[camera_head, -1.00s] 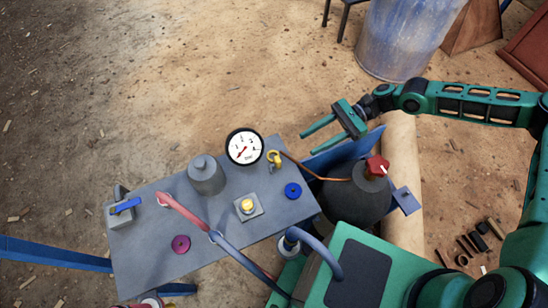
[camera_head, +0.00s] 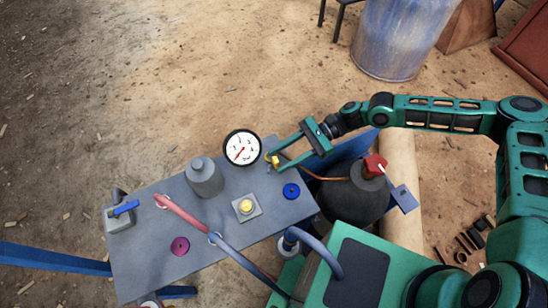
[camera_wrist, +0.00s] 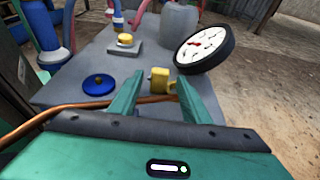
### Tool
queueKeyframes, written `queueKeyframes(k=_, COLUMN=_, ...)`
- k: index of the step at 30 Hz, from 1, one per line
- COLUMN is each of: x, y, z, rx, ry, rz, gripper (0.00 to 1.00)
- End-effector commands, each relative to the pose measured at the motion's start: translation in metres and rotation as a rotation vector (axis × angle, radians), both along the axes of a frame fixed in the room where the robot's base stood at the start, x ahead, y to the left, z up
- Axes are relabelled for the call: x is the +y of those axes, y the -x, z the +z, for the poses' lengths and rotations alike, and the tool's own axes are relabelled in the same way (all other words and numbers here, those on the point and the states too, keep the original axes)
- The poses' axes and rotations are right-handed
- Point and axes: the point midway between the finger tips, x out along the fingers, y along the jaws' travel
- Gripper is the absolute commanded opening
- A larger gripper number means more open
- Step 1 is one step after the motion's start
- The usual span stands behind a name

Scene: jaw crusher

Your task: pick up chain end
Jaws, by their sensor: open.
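I cannot make out a chain or a chain end in either view. My gripper (camera_head: 281,163) is open, with its green fingers over the right rear edge of the grey table (camera_head: 150,262). A yellow fitting (camera_wrist: 160,76) stands at that edge, with an orange-brown tube (camera_wrist: 75,112) running from it. In the wrist view the fitting shows between and just beyond the two fingertips. In the head view the fingers partly hide it. Whether they touch it, I cannot tell.
The round white gauge (camera_head: 242,147) stands close to the gripper. The table also holds a grey cylinder (camera_head: 205,178), a yellow button (camera_head: 245,206) and a blue knob (camera_head: 291,191). A dark tank with a red valve (camera_head: 374,165) stands to the right. A blue barrel (camera_head: 398,38) stands behind.

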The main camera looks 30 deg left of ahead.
Motion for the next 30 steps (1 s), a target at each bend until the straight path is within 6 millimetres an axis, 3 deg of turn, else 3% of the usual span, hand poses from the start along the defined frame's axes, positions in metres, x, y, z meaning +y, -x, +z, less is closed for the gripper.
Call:
queueKeyframes(k=8, x=0.002, y=0.003, z=-0.001, rx=0.0, ry=0.0, rz=0.001, gripper=0.43)
queueKeyframes(k=13, x=0.002, y=0.003, z=-0.001, rx=0.0, ry=0.0, rz=0.001, gripper=0.05)
queueKeyframes(k=14, x=0.002, y=0.002, z=-0.001, rx=0.0, ry=0.0, rz=0.0, gripper=0.02)
queueKeyframes(k=24, x=0.002, y=0.002, z=0.001, rx=-0.001, ry=-0.001, rz=0.0, gripper=0.02)
queueKeyframes(k=30, x=0.001, y=0.003, z=0.015, rx=-0.001, ry=0.0, rz=0.001, gripper=0.02)
